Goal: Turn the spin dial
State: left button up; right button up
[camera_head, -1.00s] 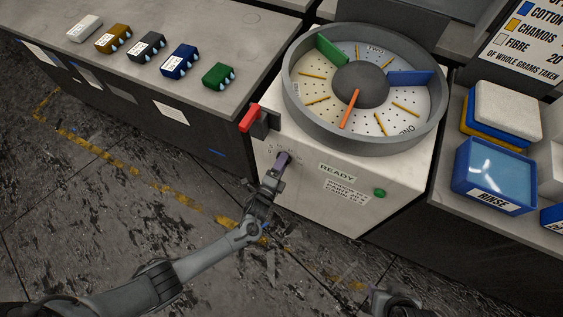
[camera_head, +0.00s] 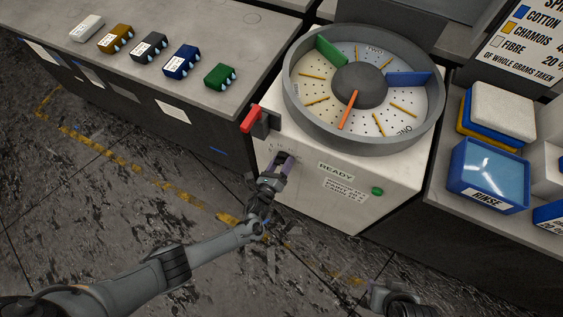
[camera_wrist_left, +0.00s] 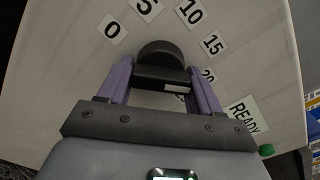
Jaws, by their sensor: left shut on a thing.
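The spin dial (camera_wrist_left: 160,58) is a dark round knob with a bar across it, on the white front of the spinner machine (camera_head: 330,205). White number labels 0, 5, 10, 15 and a partly hidden 20 curve around it in the left wrist view. My left gripper (camera_head: 284,162), with purple fingers, is at the dial on the machine's front. In the left wrist view its two fingers (camera_wrist_left: 161,85) are on either side of the dial's bar, shut on it. The dial's lower part is hidden by the bar and gripper. My right gripper (camera_head: 380,292) is low in view, its fingers unclear.
A red lever (camera_head: 252,118) sticks out at the machine's upper left corner. A green button (camera_head: 377,191) is right of the READY label (camera_head: 336,171). The round drum (camera_head: 300,115) is on top. A blue rinse tray (camera_head: 488,178) stands at right.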

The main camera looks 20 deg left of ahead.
pick_arm(q)
jog(key=shift+m, duration=0.6)
jog(key=o, duration=1)
jog(key=shift+c, duration=0.2)
